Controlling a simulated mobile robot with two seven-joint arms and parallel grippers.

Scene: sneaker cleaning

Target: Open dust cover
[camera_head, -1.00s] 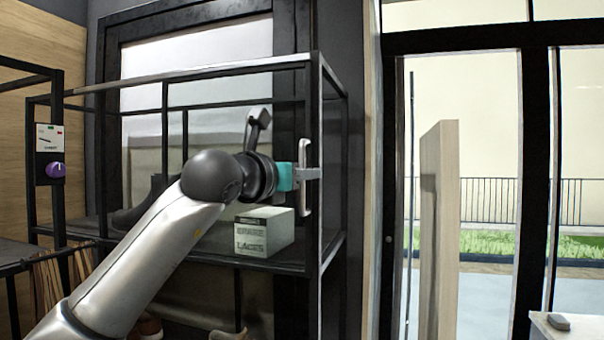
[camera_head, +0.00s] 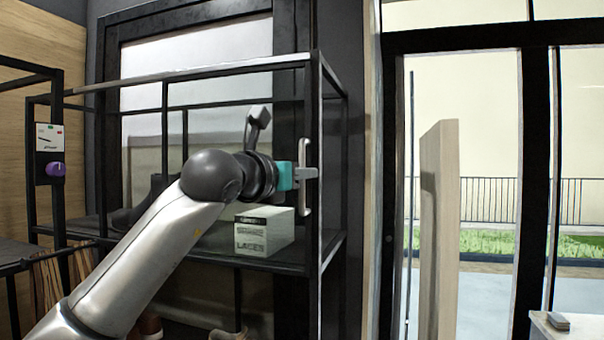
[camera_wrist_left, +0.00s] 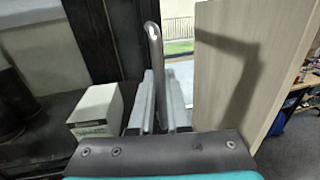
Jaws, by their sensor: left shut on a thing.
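A pale upright bar handle (camera_head: 305,196) stands at the front right corner of a black-framed shelf unit (camera_head: 330,90). My left gripper (camera_head: 305,174) is shut on the handle's middle. In the left wrist view, the handle (camera_wrist_left: 154,42) rises between the two grey fingers of the left gripper (camera_wrist_left: 160,100). The dust cover's panel is clear or too faint to make out, so I cannot tell how far it stands open. My right gripper is in neither view.
A white LACES box (camera_head: 264,232) sits on the shelf behind my arm, beside dark boots (camera_head: 135,212). A tall wooden panel (camera_head: 440,220) stands to the right. A purple knob (camera_head: 56,169) is at far left. Glass doors lie beyond.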

